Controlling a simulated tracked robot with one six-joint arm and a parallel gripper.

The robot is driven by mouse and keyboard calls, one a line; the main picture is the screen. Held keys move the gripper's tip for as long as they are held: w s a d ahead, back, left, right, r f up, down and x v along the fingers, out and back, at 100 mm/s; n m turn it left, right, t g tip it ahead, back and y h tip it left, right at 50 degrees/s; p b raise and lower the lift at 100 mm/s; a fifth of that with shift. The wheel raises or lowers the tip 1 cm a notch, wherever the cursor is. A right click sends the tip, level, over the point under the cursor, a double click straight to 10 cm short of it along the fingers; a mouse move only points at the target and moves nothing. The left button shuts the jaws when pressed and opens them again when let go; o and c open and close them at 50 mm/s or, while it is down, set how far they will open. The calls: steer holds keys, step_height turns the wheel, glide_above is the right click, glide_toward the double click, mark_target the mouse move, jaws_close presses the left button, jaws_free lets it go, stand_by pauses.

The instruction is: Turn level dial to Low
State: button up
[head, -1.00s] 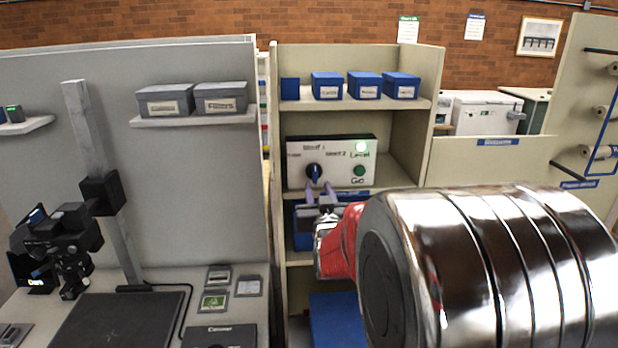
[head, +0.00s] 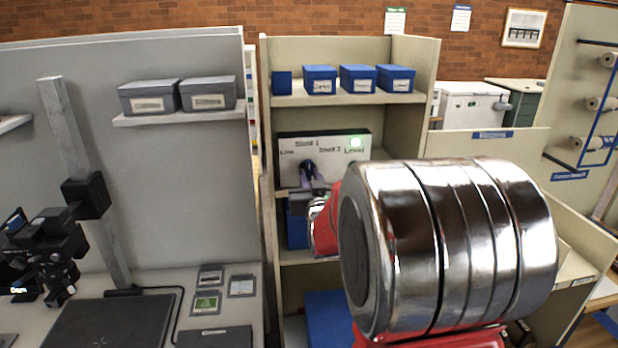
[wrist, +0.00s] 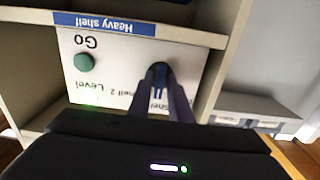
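A green Go button (wrist: 84,62) also shows there. My gripper (head: 311,178) is at the dial. In the wrist view its two dark fingers (wrist: 161,78) are apart, with tips on either side of the dial. I cannot tell whether they grip it. The fingers partly hide the dial and its labels.
Small blue boxes (head: 357,78) stand on the shelf above. A "Heavy shelf" label (wrist: 104,23) marks the shelf edge close to the panel. A grey partition (head: 170,190) stands left of the rack. Larger blue boxes (head: 330,318) sit below.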

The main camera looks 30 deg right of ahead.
jaws_close()
steer(key=shift+n, duration=0.4)
steer(key=n, duration=0.9)
steer(key=shift+a, duration=0.1)
stand_by(0.4)
steer(key=shift+o, duration=1.8)
jaws_free()
